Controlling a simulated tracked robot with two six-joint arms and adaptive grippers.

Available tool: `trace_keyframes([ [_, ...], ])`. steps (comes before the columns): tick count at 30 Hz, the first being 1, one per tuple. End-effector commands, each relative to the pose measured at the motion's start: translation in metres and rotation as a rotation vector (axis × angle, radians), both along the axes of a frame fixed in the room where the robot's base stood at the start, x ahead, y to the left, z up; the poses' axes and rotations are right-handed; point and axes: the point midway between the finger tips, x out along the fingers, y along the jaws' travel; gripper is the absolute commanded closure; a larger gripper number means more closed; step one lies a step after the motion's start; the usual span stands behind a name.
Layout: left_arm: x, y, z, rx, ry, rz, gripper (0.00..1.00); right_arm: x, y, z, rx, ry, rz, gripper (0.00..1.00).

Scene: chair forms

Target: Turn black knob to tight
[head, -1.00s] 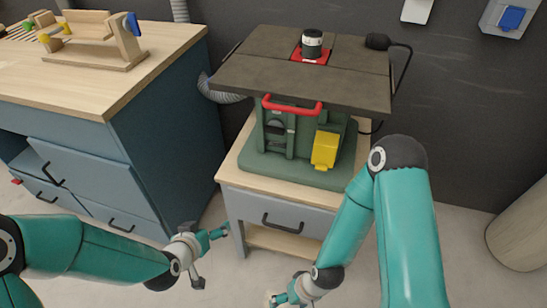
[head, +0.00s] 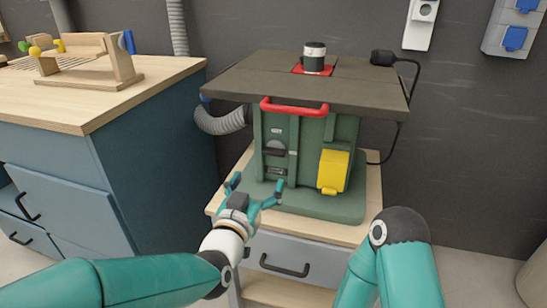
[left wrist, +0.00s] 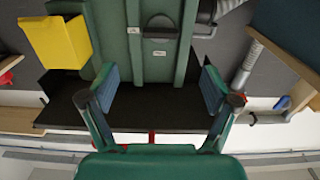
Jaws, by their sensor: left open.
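The green machine (head: 310,155) stands on a small wooden-topped cabinet. A dark half-round part (head: 275,147), which looks like the black knob, sits on its front, left of the yellow box. In the left wrist view, upside down, a black knob (left wrist: 160,24) shows on the green front with small white labels near it. The labels are too small to read. My left gripper (head: 255,187) is open and empty, in front of and below the knob, apart from it. In the left wrist view its fingers (left wrist: 159,86) are spread wide. My right gripper is out of view.
The dark tabletop (head: 300,80) overhangs the machine's front, with a red handle (head: 294,107) at its edge. The yellow box (head: 333,170) is right of the knob. A grey hose (head: 220,122) leaves at left. A workbench (head: 110,105) stands further left.

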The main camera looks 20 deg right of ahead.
Motion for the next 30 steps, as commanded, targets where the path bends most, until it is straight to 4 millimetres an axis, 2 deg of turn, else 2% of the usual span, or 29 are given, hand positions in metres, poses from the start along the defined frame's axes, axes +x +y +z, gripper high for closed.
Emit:
trace_keyframes([
  [6,0.037,-0.025,-0.002,-0.001,0.001,0.001,0.12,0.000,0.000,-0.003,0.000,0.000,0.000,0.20],
  [15,0.077,-0.052,-0.002,0.000,0.002,0.001,0.12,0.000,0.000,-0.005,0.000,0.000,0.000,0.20],
  [21,0.091,-0.060,-0.001,0.000,0.002,0.001,0.12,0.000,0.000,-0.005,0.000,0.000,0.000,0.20],
  [30,0.094,-0.062,-0.001,0.001,0.003,0.001,0.12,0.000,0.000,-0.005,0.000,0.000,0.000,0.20],
])
